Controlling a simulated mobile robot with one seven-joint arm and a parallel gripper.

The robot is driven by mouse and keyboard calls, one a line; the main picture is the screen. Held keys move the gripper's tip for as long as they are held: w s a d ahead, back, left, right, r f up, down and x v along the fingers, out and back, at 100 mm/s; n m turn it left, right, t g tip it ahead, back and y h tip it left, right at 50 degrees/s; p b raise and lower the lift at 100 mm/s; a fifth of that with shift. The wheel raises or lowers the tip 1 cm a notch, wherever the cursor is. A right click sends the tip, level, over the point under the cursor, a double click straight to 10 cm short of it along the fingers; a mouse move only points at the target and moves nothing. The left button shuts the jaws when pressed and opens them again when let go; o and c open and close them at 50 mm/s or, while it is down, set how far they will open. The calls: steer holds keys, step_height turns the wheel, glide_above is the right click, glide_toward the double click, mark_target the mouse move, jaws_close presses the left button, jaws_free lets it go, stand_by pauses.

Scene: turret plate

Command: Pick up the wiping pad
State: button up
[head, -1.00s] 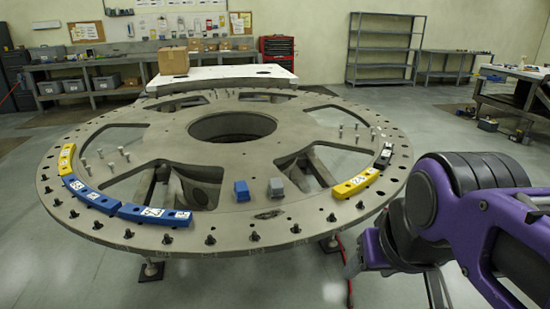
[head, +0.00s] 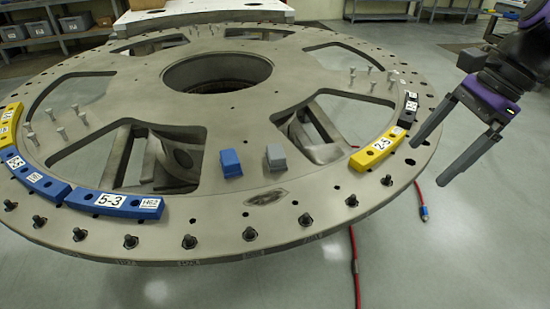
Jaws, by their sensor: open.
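Two small blocks lie side by side on the near part of the grey turret plate (head: 330,205). One is a blue block (head: 231,163) and the other is a grey block (head: 275,157). Either could be the wiping pad; I cannot tell which from this view. A dark smudge (head: 267,198) marks the plate just in front of the grey block. My gripper (head: 427,166) is open and empty. It appears at the right, near the plate's right rim, well to the right of both blocks. Nothing hides the blocks.
A yellow segment (head: 377,151) and a black segment (head: 409,115) lie on the right rim near my gripper. Blue segments (head: 115,203) line the left rim. Dark studs (head: 305,220) stand along the near edge, upright bolts (head: 370,75) farther back. Large openings cut the plate.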

steer(key=w+a+r+h, duration=0.1)
steer(key=w+r+h, duration=0.2)
steer(key=w+r, duration=0.15)
steer(key=n+t+h, duration=0.1)
steer(key=n+t, duration=0.1)
steer(key=n, duration=1.7)
glide_above(276, 151)
steer(key=s, duration=0.1)
steer(key=f, duration=2)
steer(key=shift+s+a, duration=0.15)
steer(key=shift+a, duration=0.05)
steer(key=shift+w+d+f+b, duration=0.1)
steer(key=shift+w+f+b, duration=0.15)
steer(key=shift+f, duration=0.75)
steer(key=shift+w+d+f+b, duration=0.1)
steer(key=shift+w+f+b, duration=0.1)
steer(key=shift+f, duration=0.75)
steer(key=shift+w+f+b, duration=0.2)
steer(key=shift+w+f, duration=0.05)
steer(key=shift+f, duration=0.75)
steer(key=c, duration=1.5)
step_height(276, 151, up, 10)
steer(key=shift+r+p, duration=0.1)
steer(key=shift+p, duration=0.85)
